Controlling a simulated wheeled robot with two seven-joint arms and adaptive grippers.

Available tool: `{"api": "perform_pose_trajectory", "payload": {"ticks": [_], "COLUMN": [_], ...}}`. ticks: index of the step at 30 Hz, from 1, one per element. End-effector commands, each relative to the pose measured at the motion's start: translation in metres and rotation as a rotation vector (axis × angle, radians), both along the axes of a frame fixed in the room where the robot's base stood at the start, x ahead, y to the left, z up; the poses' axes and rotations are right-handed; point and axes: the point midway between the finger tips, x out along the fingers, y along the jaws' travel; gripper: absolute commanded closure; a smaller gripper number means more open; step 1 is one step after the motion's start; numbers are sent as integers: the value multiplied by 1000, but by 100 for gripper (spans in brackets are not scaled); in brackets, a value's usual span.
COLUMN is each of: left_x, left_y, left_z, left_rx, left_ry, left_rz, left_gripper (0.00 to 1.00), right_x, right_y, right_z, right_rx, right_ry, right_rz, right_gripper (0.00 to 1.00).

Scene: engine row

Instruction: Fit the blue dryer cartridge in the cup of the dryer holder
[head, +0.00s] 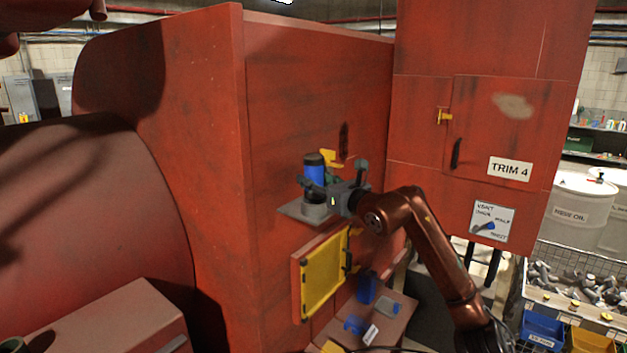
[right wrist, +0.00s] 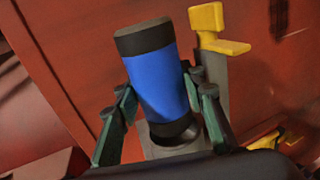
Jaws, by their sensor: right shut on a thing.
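The blue dryer cartridge (head: 314,172) is a blue cylinder with black ends, held roughly upright at the red housing's side. It also shows in the right wrist view (right wrist: 158,88). My right gripper (head: 322,184) is shut on it, with a green finger on each side in the right wrist view (right wrist: 162,112). The grey cup of the dryer holder (head: 315,210) is under the cartridge. In the right wrist view the cartridge's lower black end is at the cup's mouth (right wrist: 160,152); I cannot tell how deep it sits. My left gripper is not in view.
A yellow handle (head: 330,157) stands close behind the cartridge, on a grey post in the wrist view. Below the holder's shelf (head: 292,210) is a yellow panel (head: 324,274) in a red frame. A red TRIM 4 cabinet (head: 490,120) stands to the right.

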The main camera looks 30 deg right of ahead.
Motion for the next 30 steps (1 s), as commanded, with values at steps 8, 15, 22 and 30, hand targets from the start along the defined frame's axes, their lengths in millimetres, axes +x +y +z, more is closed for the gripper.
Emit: {"api": "perform_pose_trajectory", "payload": {"ticks": [8, 15, 22, 30], "left_x": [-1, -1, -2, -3], "left_y": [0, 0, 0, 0], "left_z": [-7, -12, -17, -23], "left_rx": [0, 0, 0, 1], "left_ry": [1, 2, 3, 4], "left_rz": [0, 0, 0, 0], "left_gripper": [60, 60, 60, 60], "right_x": [0, 0, 0, 0], "right_y": [0, 0, 0, 0], "right_z": [-7, -13, -18, -25], "right_rx": [0, 0, 0, 0], "right_ry": [-2, -2, -2, -2], "right_rz": [0, 0, 0, 0], "right_gripper": [93, 93, 93, 93]}}
